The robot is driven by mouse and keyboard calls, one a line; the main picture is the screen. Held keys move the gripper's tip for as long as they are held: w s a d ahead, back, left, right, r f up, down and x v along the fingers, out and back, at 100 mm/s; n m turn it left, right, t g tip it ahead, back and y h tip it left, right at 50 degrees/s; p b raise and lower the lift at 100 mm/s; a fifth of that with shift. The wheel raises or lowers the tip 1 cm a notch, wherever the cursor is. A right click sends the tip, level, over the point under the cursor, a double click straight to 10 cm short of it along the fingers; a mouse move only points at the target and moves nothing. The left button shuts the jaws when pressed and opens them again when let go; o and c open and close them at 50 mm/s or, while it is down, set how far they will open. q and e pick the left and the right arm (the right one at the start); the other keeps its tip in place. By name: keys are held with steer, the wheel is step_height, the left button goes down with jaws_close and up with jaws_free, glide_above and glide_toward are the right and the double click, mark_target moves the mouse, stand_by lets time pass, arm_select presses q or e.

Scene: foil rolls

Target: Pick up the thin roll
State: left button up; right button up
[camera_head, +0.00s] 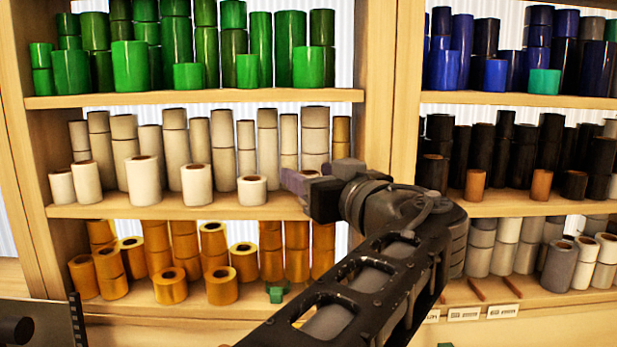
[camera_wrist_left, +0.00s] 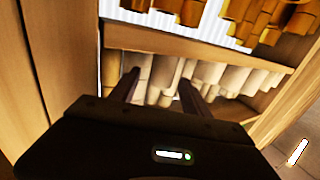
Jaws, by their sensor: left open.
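White and cream rolls (camera_head: 141,180) of differing widths stand upright, some stacked, on the middle left shelf. Several are slim, such as one slim roll (camera_head: 246,148) at the back; I cannot tell which one is the thin roll. My left gripper (camera_head: 292,181) is at the right end of this shelf, beside the short white roll (camera_head: 252,190), and its wrist hides rolls behind it. In the left wrist view the left gripper (camera_wrist_left: 158,84) is open, with pale rolls (camera_wrist_left: 160,95) beyond and between its fingers. Contact is not visible. My right gripper is not in view.
Green rolls (camera_head: 130,66) fill the shelf above and orange rolls (camera_head: 222,286) the one below. A wooden upright (camera_head: 390,80) divides these from blue, black and grey rolls on the right. The shelf boards (camera_head: 200,98) leave limited height.

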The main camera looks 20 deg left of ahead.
arm_select(q)
steer(key=shift+w+a, duration=0.4)
steer(key=shift+a, duration=0.2)
jaws_close()
stand_by(0.6)
